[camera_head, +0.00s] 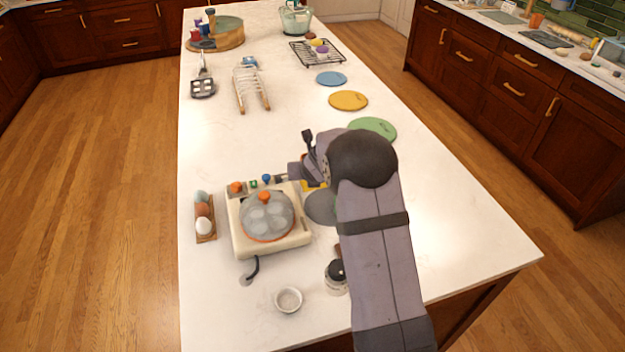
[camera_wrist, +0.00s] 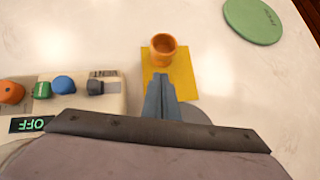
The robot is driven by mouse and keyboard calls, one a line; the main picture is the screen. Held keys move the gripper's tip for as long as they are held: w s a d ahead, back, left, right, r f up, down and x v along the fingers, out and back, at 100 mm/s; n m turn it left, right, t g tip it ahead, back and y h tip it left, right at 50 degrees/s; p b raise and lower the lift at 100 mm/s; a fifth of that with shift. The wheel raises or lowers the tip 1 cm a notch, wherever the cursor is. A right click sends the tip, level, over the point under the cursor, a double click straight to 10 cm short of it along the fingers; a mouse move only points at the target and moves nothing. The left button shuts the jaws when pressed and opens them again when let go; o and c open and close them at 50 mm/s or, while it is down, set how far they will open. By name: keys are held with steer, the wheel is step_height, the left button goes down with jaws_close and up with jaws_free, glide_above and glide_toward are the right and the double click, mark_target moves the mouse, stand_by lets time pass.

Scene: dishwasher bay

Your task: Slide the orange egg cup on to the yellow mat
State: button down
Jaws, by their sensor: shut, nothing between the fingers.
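The orange egg cup (camera_wrist: 163,50) stands upright at the far part of the yellow mat (camera_wrist: 185,78) in the wrist view. Its base appears to be on the mat, and its upper part overlaps the mat's far edge in the picture. My gripper (camera_wrist: 162,78) is shut and empty, over the mat on the near side of the cup. I cannot tell whether the fingertips touch the cup.
An egg cooker (camera_head: 268,222) with coloured knobs stands left of the mat. A grey disc (camera_head: 320,208) lies near the mat. A green disc (camera_head: 374,129) lies beyond it. A jar (camera_head: 336,277) and small white bowl (camera_head: 288,299) stand nearer. The counter is clear between mat and green disc.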

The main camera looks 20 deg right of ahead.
steer(key=p+v, duration=0.1)
steer(key=v, duration=0.9)
steer(key=shift+s+p, duration=0.2)
steer(key=shift+p, duration=0.2)
